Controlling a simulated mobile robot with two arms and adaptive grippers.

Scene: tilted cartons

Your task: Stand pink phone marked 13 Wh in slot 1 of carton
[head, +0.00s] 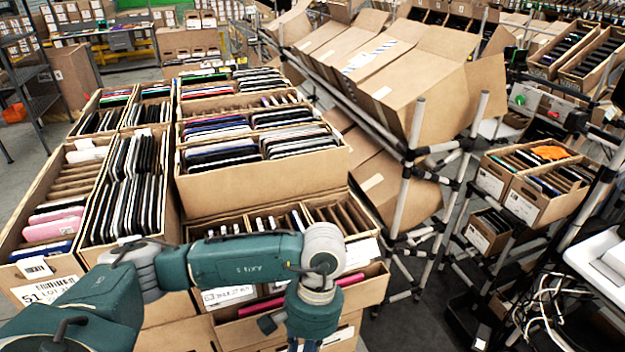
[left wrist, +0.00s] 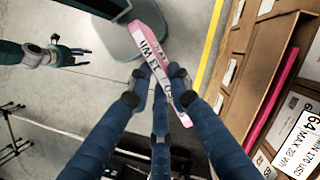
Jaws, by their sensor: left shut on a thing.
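My left gripper (left wrist: 160,85) is shut on a pink phone (left wrist: 152,35) in the left wrist view. The phone is held above the floor, left of the cartons. In the head view my left arm crosses the front of the cartons and the phone is not visible. A lower front carton (head: 376,290) shows below my arm, with a magenta strip along it. Slot numbers cannot be read. My right gripper (left wrist: 62,53) is small at the left of the wrist view.
Cartons full of upright phones fill the left and middle, including one with pink phones (head: 54,228). A carton with several empty slots (head: 349,220) is behind my arm. A metal rack (head: 405,190) with tilted cartons stands right. A carton label (left wrist: 303,138) faces my wrist camera.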

